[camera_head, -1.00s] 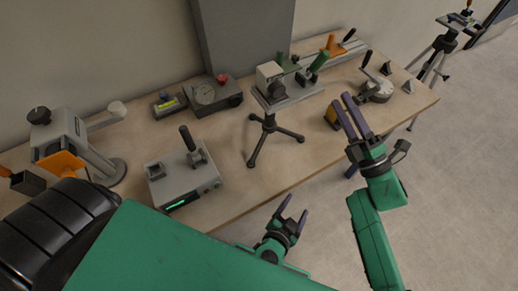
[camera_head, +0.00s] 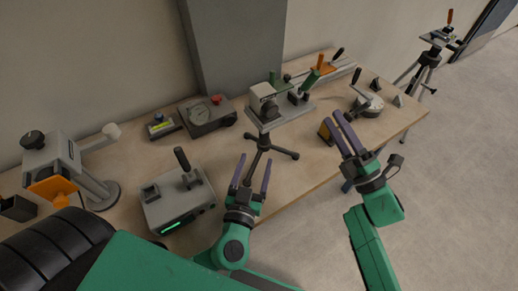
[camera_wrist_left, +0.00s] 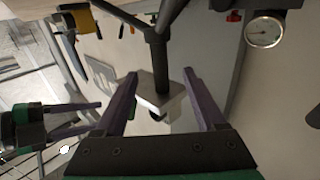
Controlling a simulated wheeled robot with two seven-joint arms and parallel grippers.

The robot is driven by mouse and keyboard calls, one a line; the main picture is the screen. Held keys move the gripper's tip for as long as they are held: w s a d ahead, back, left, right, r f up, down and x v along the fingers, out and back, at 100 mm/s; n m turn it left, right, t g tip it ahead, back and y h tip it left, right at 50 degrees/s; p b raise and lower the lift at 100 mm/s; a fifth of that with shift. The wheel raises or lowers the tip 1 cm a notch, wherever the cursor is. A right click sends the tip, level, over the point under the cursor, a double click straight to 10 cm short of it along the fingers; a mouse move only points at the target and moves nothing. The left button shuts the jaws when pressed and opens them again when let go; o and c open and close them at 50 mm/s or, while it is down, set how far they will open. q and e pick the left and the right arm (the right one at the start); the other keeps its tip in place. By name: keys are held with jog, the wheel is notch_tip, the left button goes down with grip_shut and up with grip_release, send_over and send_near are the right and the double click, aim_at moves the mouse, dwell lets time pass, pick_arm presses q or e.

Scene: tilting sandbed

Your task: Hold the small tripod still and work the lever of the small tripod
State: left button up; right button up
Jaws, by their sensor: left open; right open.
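My right gripper (camera_head: 341,118) is open and empty, to the right of the tripod.
A grey box with a black lever (camera_head: 177,200) stands left of my left gripper. A yellow-black block (camera_head: 326,132) sits by my right gripper. A round device with a lever (camera_head: 366,104) is farther right. A taller tripod (camera_head: 430,60) stands on the floor.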

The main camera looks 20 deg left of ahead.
pick_arm(q)
jog(key=w+a, duration=0.1)
jog(key=w, duration=1.2)
jog(key=shift+w+a, duration=0.15)
jog(key=shift+a, duration=0.05)
grip_shut()
dwell(0.6)
